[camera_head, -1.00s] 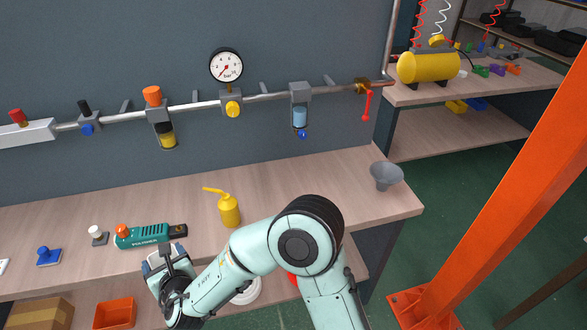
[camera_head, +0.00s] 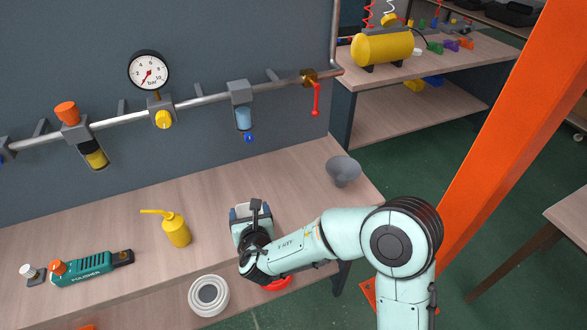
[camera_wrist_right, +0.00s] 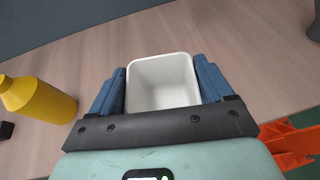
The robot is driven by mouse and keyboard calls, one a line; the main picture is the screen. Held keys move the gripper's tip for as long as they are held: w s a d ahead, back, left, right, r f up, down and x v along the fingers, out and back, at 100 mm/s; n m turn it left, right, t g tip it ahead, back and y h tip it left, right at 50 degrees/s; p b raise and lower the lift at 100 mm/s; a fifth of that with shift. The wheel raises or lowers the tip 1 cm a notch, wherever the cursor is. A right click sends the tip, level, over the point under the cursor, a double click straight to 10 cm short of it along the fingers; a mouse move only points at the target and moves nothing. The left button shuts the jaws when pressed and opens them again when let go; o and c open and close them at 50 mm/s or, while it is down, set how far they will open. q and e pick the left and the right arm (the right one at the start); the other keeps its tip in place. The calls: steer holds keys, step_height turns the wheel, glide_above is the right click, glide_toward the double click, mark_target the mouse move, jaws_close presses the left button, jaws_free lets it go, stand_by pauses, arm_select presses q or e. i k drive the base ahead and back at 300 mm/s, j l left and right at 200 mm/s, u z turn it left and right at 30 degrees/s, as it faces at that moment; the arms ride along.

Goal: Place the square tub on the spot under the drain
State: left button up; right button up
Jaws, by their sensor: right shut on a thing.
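The white square tub (camera_wrist_right: 162,82) is between the blue fingers of my right gripper (camera_wrist_right: 160,88), which is shut on it. The tub looks empty and upright. In the head view my right gripper (camera_head: 248,214) is over the workbench, right of the yellow oil can, and mostly covers the tub. The blue drain knob (camera_head: 248,137) is under the clear bowl of the filter (camera_head: 243,116) on the wall pipe, above and behind the gripper. I cannot make out a marked spot on the bench below it. My left gripper is not in view.
The yellow oil can (camera_head: 176,229) stands left of the gripper, and a grey funnel (camera_head: 343,170) is to the right. A green polisher (camera_head: 85,269) lies farther left. Bench between gripper and wall looks clear.

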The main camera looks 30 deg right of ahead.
mark_target(252, 175)
steer(key=i+l+z, duration=0.15)
steer(key=i+l+u, duration=0.1)
steer(key=l+u, duration=0.2)
steer(key=u, duration=0.15)
steer(key=i+l+u, duration=0.1)
steer(key=l+u, duration=0.3)
steer(key=i+l, duration=0.1)
steer(key=l, duration=0.15)
steer(key=u, duration=0.05)
